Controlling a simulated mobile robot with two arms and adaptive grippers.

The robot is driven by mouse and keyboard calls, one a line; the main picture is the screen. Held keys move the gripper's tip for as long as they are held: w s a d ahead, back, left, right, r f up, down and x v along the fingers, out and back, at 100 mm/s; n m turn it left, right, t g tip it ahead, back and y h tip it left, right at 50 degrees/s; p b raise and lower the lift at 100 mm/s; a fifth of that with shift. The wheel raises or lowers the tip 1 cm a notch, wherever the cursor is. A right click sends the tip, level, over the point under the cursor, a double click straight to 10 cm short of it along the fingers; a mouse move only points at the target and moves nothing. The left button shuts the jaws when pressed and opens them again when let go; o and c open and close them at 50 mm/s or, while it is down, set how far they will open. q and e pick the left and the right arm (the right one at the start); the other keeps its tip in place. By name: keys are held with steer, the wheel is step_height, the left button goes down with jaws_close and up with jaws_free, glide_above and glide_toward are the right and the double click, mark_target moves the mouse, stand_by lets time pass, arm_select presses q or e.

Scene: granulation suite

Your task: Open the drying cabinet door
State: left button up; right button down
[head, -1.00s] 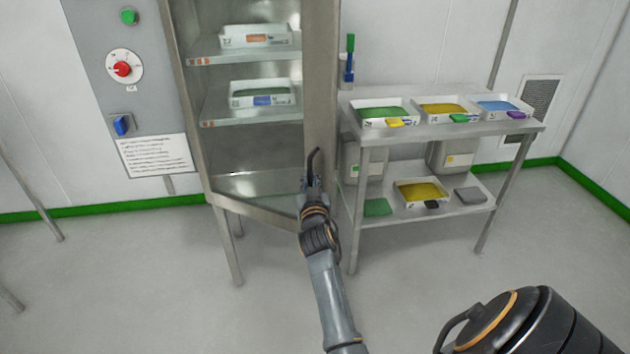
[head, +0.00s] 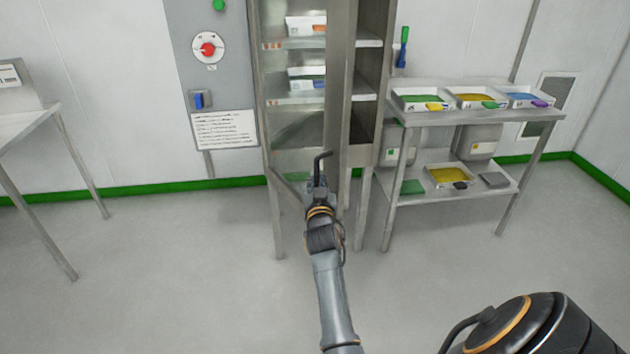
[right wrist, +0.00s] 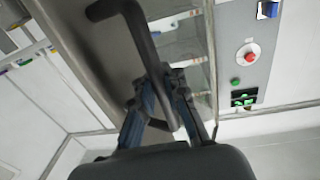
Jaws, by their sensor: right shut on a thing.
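The drying cabinet door (head: 341,100) stands partly open, hinged at its left and swung out towards me. It has a steel frame and a see-through pane, with cabinet shelves visible through it. The cabinet interior (head: 367,65) shows through a gap right of the door's free edge. My right gripper (head: 319,188) is shut on the dark door handle (head: 321,160), whose bent top rises above the fingers. In the right wrist view, the gripper (right wrist: 168,95) closes around the handle bar (right wrist: 138,32), beside the steel door frame (right wrist: 88,45). My left gripper is out of view.
A steel rack (head: 470,115) with several trays stands right of the cabinet. A grey control panel (head: 207,90) with a red knob (head: 208,49) is at the left. A table (head: 28,122) stands at far left. The floor (head: 180,290) in front is clear.

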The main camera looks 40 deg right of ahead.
steer(key=shift+s+d+f, duration=0.15)
steer(key=shift+s+f, duration=0.1)
steer(key=shift+f, duration=0.2)
steer(key=c, duration=1.6)
jaws_free()
steer(key=shift+s+r, duration=0.1)
steer(key=shift+o, duration=1.2)
steer(key=shift+s+r, duration=0.15)
steer(key=shift+r, duration=0.05)
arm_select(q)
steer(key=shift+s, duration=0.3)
arm_select(e)
steer(key=shift+r, duration=0.1)
